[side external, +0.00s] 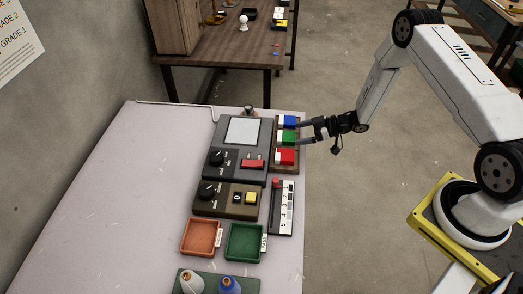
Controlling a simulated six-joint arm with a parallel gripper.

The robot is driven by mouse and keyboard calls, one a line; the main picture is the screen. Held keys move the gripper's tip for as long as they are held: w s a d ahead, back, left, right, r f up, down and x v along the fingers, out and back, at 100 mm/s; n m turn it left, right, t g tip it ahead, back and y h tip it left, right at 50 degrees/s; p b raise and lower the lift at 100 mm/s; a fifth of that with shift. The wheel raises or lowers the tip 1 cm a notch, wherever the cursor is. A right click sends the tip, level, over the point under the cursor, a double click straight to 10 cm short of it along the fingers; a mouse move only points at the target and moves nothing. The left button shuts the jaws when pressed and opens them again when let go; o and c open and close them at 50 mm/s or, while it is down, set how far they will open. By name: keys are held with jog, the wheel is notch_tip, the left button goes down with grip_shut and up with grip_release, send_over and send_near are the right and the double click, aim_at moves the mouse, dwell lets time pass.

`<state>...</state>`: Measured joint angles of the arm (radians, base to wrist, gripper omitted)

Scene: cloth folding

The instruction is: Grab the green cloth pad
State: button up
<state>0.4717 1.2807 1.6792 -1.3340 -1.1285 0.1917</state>
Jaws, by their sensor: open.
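A green block-like piece (288,136) with a white end, which looks like the green cloth pad, lies in a narrow wooden tray (276,168). It sits between a blue piece (289,121) and a red piece (286,157). My gripper (300,133) is open and reaches in from the right at the tray's right edge. Its two dark fingers point left, level with the green piece, one near the blue piece and one near the green. Nothing shows between the fingers. Whether a finger touches the green piece, I cannot tell.
A dark grey device (222,168) with a pale screen stands left of the tray. A smaller device (226,200), a numbered panel (282,210), an orange tray (202,222) and a green tray (230,254) lie nearer. The pale table's left side (125,200) is clear.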

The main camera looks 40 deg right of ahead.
aim_at(288, 136)
jog(key=shift+x, duration=2.3)
jog(key=shift+f, duration=0.15)
jog(key=c, duration=1.1)
jog(key=shift+r, duration=0.2)
jog(key=shift+r, duration=0.85)
jog(key=s+r, duration=0.3)
jog(key=s, duration=0.1)
jog(key=s+r, duration=0.4)
jog(key=s, duration=0.1)
jog(key=s+r, duration=0.4)
jog(key=s, duration=0.1)
jog(key=shift+a, duration=0.4)
